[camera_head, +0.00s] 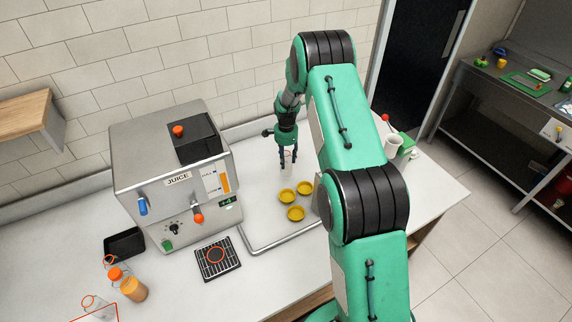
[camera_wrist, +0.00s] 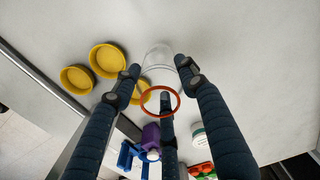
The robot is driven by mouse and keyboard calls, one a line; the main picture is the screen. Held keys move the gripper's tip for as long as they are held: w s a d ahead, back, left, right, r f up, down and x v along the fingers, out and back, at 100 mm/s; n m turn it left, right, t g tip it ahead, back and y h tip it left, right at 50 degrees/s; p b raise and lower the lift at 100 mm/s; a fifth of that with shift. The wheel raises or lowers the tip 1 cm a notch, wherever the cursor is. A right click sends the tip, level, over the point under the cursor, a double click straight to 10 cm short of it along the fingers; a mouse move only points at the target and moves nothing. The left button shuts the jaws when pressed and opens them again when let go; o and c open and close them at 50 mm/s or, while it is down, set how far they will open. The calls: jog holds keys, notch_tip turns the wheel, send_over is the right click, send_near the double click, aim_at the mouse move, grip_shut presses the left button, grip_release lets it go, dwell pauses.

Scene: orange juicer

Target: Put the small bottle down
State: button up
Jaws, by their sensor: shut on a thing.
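My gripper (camera_head: 287,152) points down over the back of the tray and is shut on the small bottle. The small bottle (camera_head: 289,169) is clear and looks empty and upright between the fingers. In the wrist view the bottle's clear body (camera_wrist: 159,58) and its orange rim ring (camera_wrist: 161,116) show between the fingers of my gripper (camera_wrist: 160,82). I cannot tell whether its base touches the tray surface. The fingers hide part of the bottle in the head view. The shallow metal-edged tray (camera_head: 262,246) lies on the white counter, right of the juicer.
Several round yellow lids (camera_head: 296,213) lie in the tray in front of the bottle. The juicer (camera_head: 150,185) stands left. A filled orange bottle (camera_head: 133,289) and clear bottle (camera_head: 98,306) stand front left.

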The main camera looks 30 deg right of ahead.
aim_at(286, 150)
dwell(0.3)
jog(key=shift+f, duration=1.7)
jog(key=shift+f, duration=0.1)
jog(key=o, duration=0.9)
jog(key=shift+o, duration=0.2)
notch_tip(286, 150, up, 12)
jog(key=shift+r, duration=0.1)
